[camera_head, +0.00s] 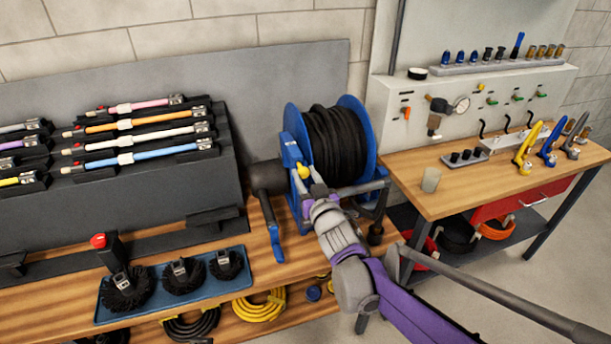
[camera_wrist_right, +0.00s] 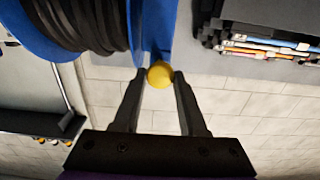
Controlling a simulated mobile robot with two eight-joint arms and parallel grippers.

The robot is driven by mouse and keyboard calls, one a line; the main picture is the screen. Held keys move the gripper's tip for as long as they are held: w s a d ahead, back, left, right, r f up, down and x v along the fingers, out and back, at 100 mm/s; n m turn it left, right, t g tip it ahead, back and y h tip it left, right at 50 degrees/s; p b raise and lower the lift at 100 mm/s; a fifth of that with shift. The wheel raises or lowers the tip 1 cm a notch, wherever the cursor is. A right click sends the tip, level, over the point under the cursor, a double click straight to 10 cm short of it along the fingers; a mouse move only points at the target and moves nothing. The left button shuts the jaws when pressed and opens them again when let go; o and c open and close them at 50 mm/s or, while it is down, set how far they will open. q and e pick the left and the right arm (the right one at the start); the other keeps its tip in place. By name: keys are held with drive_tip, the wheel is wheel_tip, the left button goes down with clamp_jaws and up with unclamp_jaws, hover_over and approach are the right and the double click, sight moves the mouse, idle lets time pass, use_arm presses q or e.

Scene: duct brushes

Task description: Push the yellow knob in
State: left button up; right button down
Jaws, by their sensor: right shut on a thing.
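The yellow knob (camera_head: 303,170) sits on the side of the blue reel frame in the head view. In the right wrist view the yellow knob (camera_wrist_right: 160,75) lies between the two fingertips of my right gripper (camera_wrist_right: 157,77), against the blue frame. My right gripper is shut on it; its arm comes up from the lower right in the head view. The blue reel (camera_head: 361,125) holds a coiled black hose (camera_head: 335,143). How deep the knob sits in the frame is hidden. My left gripper is not seen.
A blue tray (camera_head: 204,308) with black round brushes lies at the lower left. A rack of coloured rods (camera_head: 150,190) stands behind it. A second bench (camera_head: 450,197) with a gauge panel and several tools is at the right. A blue-handled lever (camera_head: 275,243) hangs beside the reel.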

drive_tip(key=shift+x, duration=1.2)
drive_tip(key=shift+s, duration=0.1)
drive_tip(key=c, duration=0.9)
unclamp_jaws()
drive_tip(key=o, duration=0.4)
drive_tip(key=shift+w, duration=0.2)
drive_tip(key=shift+s, duration=0.1)
drive_tip(key=b+v, duration=0.1)
drive_tip(key=v, duration=0.9)
drive_tip(key=shift+s+d+b, duration=0.1)
drive_tip(key=shift+s+b, duration=0.3)
